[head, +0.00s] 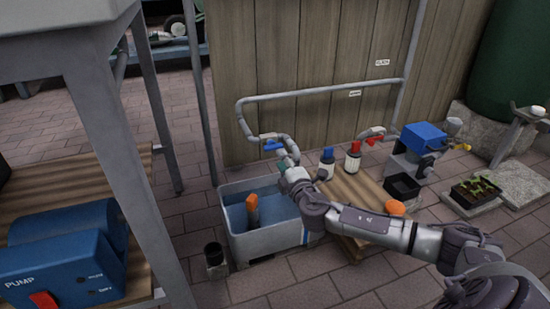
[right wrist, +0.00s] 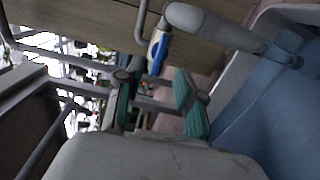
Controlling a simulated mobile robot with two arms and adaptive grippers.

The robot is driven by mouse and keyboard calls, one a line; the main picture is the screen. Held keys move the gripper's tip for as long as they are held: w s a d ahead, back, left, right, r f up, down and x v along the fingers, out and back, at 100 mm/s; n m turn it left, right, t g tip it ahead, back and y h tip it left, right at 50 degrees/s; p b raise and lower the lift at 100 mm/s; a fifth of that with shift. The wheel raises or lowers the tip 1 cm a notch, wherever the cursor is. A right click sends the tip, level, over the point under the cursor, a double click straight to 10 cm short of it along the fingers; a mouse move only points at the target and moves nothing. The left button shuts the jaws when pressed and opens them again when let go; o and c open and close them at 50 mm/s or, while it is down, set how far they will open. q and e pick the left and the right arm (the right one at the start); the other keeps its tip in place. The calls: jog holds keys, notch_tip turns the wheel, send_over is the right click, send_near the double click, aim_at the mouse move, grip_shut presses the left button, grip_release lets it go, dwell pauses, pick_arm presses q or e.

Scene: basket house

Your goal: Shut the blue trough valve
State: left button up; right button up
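The blue valve handle (head: 272,145) sits on the grey pipe above the back of the trough (head: 265,245). It also shows in the right wrist view (right wrist: 156,50), beside the pale pipe end. My right gripper (head: 286,168) is just below and to the right of the handle in the head view, partly hidden by my own wrist. In the right wrist view its green-padded fingers (right wrist: 158,103) are apart, with nothing between them. The handle lies beyond the fingertips; I see no contact. My left gripper is not in view.
An orange object (head: 252,210) stands in the trough. A red-handled valve (head: 375,139) is on another pipe. Blue-capped (head: 327,160) and red-capped (head: 353,160) bottles stand on a wooden board (head: 358,188). A grey table leg (head: 130,170) and blue pump (head: 65,260) are at left.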

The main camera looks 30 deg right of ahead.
aim_at(275, 149)
jog(key=shift+b+x, duration=1.3)
jog(key=shift+x, duration=1.9)
grip_shut()
